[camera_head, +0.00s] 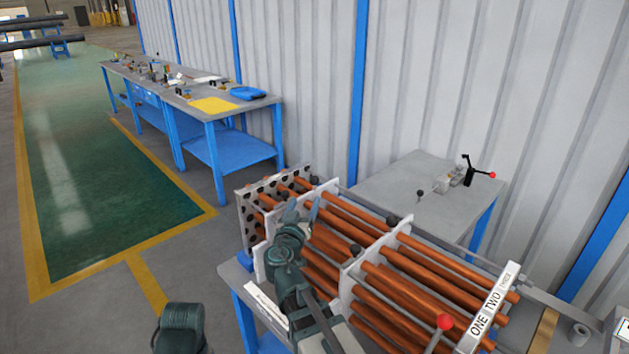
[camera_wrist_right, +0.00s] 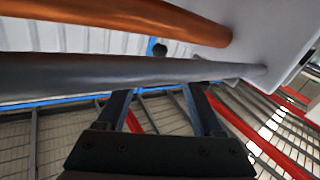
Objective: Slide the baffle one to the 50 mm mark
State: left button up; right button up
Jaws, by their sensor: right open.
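Two white baffle plates stand across the copper tubes: a nearer-right plate (camera_head: 353,290) and a left plate (camera_head: 328,190) by my right gripper. I cannot tell for certain which is baffle one. My right gripper (camera_head: 304,207) is open at the left plate, among the tubes; its arm hides part of that plate. In the right wrist view my open fingers (camera_wrist_right: 158,93) point toward a grey rod (camera_wrist_right: 100,74); whether they touch it is unclear. A white plate (camera_wrist_right: 275,35) is to their right. No 50 mm mark is legible. My left gripper is out of view.
A perforated end plate (camera_head: 247,218) closes the left end. A label strip reading ONE, TWO, THREE (camera_head: 494,308) and a red-knobbed lever (camera_head: 444,322) are at the right. A grey side table (camera_head: 385,190) stands behind. Copper tubes (camera_head: 425,255) crowd the space.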

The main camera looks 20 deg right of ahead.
aim_at(313, 183)
jog(key=x, duration=1.3)
jog(key=shift+w+d, duration=0.15)
jog(key=shift+w, duration=0.05)
grip_shut()
dwell(0.9)
